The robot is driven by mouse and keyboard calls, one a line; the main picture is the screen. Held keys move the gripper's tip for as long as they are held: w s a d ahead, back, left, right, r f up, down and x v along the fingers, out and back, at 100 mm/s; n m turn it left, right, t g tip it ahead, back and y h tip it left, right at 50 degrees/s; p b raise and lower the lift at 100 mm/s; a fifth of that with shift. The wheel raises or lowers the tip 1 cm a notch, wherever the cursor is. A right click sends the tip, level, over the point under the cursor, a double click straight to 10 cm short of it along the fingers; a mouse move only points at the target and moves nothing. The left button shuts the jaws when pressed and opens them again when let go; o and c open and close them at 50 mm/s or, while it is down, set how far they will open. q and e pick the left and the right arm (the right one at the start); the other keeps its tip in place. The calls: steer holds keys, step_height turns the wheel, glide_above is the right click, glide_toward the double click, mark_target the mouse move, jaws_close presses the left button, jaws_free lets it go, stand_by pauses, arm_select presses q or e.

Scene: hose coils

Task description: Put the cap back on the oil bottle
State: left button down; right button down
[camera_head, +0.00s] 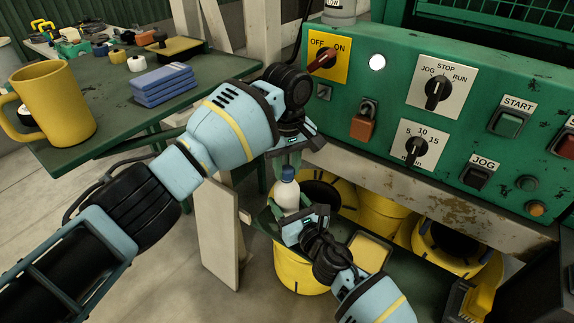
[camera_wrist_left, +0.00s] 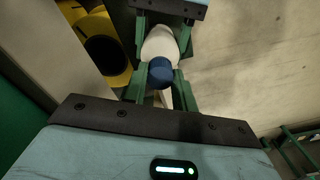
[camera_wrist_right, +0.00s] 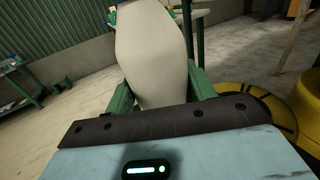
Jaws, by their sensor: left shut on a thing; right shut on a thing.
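The white oil bottle (camera_head: 286,196) stands roughly upright in the head view, with the blue cap (camera_head: 287,173) at its top. My right gripper (camera_head: 292,212) is shut around the bottle's body from below; the right wrist view shows the pale bottle (camera_wrist_right: 150,55) between its green fingers. My left gripper (camera_head: 286,160) comes down from above and is shut on the cap. The left wrist view shows the cap (camera_wrist_left: 160,72) between the fingertips, in line with the bottle (camera_wrist_left: 160,43). The cap appears to meet the neck; I cannot tell whether it is seated or threaded.
The green control panel (camera_head: 390,110) is close right of my left gripper. A green table (camera_head: 110,105) with a yellow mug (camera_head: 55,100) and blue cloths (camera_head: 162,85) stands left. A pale post (camera_head: 215,235) stands left of the bottle.

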arm_select(q)
steer(key=m, duration=1.1)
steer(key=shift+f, duration=0.1)
steer(key=m, duration=1)
steer(key=shift+m, duration=0.4)
steer(key=m, duration=0.4)
steer(key=shift+m, duration=0.3)
steer(key=m, duration=0.6)
steer(key=shift+m, duration=0.3)
steer(key=m, duration=0.4)
steer(key=c, duration=1.1)
jaws_free()
